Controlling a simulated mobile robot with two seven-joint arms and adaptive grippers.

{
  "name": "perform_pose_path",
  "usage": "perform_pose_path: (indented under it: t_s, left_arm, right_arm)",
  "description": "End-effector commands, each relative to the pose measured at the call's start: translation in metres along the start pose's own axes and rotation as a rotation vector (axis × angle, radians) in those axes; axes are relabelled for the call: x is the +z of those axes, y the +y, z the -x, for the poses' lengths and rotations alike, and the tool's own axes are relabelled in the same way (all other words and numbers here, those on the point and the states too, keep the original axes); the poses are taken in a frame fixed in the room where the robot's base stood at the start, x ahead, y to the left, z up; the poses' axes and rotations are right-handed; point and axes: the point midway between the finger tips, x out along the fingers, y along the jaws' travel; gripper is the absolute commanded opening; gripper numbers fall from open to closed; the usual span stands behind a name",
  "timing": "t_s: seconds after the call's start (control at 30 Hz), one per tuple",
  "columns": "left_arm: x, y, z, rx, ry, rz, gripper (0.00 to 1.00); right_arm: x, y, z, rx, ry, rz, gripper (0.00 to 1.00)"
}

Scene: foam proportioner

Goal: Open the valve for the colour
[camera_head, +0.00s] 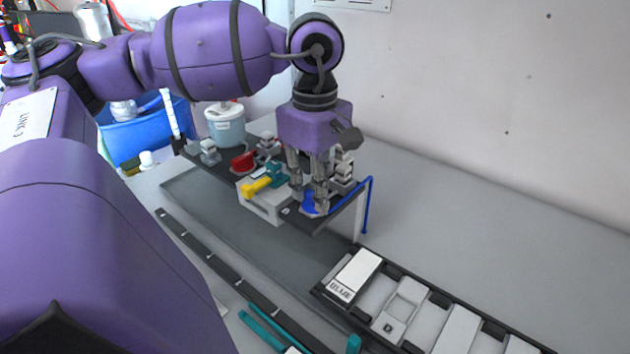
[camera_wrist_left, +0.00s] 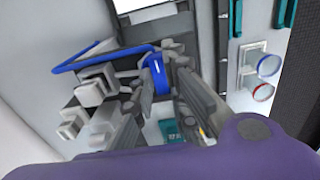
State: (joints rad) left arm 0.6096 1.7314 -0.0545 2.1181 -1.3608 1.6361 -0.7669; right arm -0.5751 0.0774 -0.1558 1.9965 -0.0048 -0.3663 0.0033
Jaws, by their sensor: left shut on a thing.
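The valve unit is a dark plate (camera_head: 222,172) on a bench. It carries a red valve part (camera_head: 243,162), a teal valve body with a yellow lever (camera_head: 256,187), and a blue valve part (camera_head: 308,203) at the near end. My left gripper (camera_head: 313,202) points down and is shut on the blue valve part, its fingers hiding much of it. In the left wrist view the blue part (camera_wrist_left: 155,67) shows between my fingertips. A blue tube (camera_head: 367,205) bends down over the plate's end. My right gripper is in neither view.
A dark rack (camera_head: 319,291) at the lower right holds a white plate marked BLUE (camera_head: 357,274) and other light plates. A white tub (camera_head: 225,127) stands behind the valves, with a blue bin (camera_head: 127,142) at the left. The bench beside the wall is clear.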

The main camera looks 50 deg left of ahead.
Motion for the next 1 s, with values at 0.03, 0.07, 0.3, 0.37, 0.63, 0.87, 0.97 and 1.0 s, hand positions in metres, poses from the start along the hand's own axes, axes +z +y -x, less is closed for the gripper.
perform_pose_path:
  t_s: [0.03, 0.07, 0.3, 0.37, 0.63, 0.87, 0.97, 1.0]
  left_arm:
    - [0.000, 0.001, 0.002, 0.004, 0.002, -0.001, 0.00]
    - [0.000, 0.001, 0.002, 0.004, 0.002, -0.001, 0.17]
    - [0.000, 0.001, 0.001, 0.002, 0.001, 0.000, 0.32]
    - [0.000, 0.000, 0.001, 0.002, 0.001, 0.000, 0.32]
    - [0.000, 0.001, 0.013, 0.005, 0.002, 0.001, 0.32]
    - [0.001, 0.002, 0.060, 0.009, -0.001, 0.000, 0.32]
    - [0.001, 0.001, 0.080, 0.009, -0.002, -0.001, 0.32]
    - [0.001, 0.001, 0.086, 0.007, -0.002, -0.001, 0.32]
  right_arm:
    - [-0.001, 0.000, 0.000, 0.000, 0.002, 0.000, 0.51]
    - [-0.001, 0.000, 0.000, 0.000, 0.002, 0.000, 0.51]
    - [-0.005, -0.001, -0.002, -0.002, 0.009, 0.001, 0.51]
    - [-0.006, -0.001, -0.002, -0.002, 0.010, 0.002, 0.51]
    - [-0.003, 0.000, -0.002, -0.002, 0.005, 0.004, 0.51]
    - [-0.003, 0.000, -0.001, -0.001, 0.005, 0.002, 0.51]
    - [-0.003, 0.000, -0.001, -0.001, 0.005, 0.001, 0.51]
    - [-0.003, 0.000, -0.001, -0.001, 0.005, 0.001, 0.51]
